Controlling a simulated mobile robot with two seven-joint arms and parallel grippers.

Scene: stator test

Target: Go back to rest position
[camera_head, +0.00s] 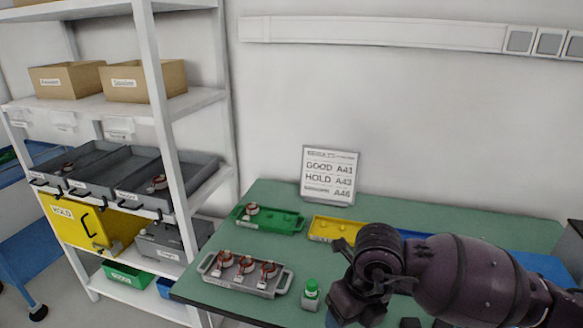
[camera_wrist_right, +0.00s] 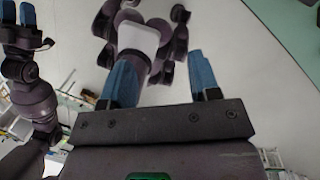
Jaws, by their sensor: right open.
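My right arm comes in from the right of the head view, over the front right of the green-topped table (camera_head: 225,302). Its gripper's fingers cannot be made out there. In the right wrist view my right gripper (camera_wrist_right: 160,72) shows two blue fingers wide apart with nothing between them. My left gripper (camera_wrist_right: 18,20) appears at the upper left edge of that view, with blue fingers and no object visible in it. How far its fingers are apart is unclear. The head view does not show my left arm.
A grey tray (camera_head: 284,287) holds three copper stators (camera_head: 246,265). Behind it are a green tray (camera_head: 284,222) with one part and a yellow tray (camera_head: 325,230). A green-topped button box (camera_head: 310,297) stands close left of my arm. A white shelf rack (camera_head: 160,110) is left.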

